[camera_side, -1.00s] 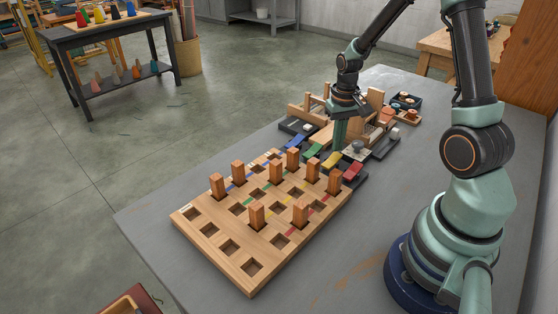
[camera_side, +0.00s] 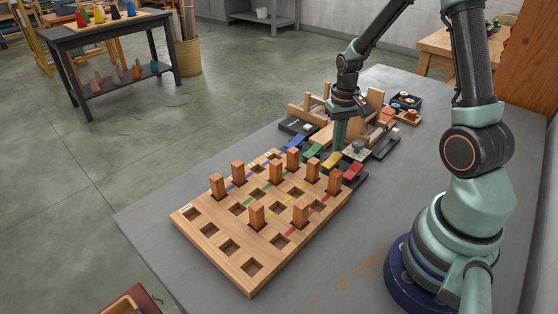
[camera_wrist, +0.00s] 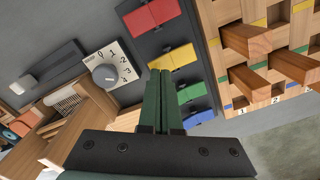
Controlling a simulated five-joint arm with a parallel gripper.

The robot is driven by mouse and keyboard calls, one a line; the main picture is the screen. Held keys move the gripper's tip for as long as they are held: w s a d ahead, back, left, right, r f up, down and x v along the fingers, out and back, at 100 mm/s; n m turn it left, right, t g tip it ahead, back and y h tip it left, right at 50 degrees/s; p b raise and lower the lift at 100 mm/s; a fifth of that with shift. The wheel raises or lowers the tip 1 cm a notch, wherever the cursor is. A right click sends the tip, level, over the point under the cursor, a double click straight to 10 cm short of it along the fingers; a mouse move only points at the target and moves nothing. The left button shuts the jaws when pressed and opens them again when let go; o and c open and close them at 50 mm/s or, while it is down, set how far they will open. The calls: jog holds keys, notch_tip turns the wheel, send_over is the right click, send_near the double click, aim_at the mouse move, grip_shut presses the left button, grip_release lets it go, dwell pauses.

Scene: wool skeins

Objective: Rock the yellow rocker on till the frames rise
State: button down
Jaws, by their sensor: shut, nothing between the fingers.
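The yellow rocker (camera_side: 332,160) sits in a row between the red rocker (camera_side: 353,170) and the green rocker (camera_side: 314,151). In the wrist view the yellow rocker (camera_wrist: 173,55) lies just beyond my fingertips. My gripper (camera_side: 339,147) points down, fingers together and empty, close over the row near the yellow rocker. In the wrist view my gripper's tips (camera_wrist: 160,72) overlap the rocker's near edge. I cannot tell whether they touch. A wooden device (camera_wrist: 75,122) stands beside the row, partly hidden by my gripper; I cannot tell how high its frames are.
A dial (camera_wrist: 104,73) marked with numbers sits beside the rockers. A blue rocker (camera_wrist: 199,118) ends the row. A wooden board (camera_side: 220,245) with upright pegs and square holes lies in front. A dark tray (camera_side: 405,101) stands behind. The grey tabletop is clear at the right front.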

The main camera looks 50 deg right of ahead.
aim_at(335, 156)
jog(key=shift+f, duration=1.05)
dwell(0.5)
jog(key=shift+r, duration=3.5)
jog(key=s+a+r+n+t, duration=0.2)
jog(key=a+r+n, duration=0.1)
jog(key=a+r, duration=0.4)
jog(key=s+a+r+n+t, duration=0.3)
jog(key=a+r, duration=0.4)
jog(key=a, duration=0.3)
jog(key=shift+r+t, duration=0.3)
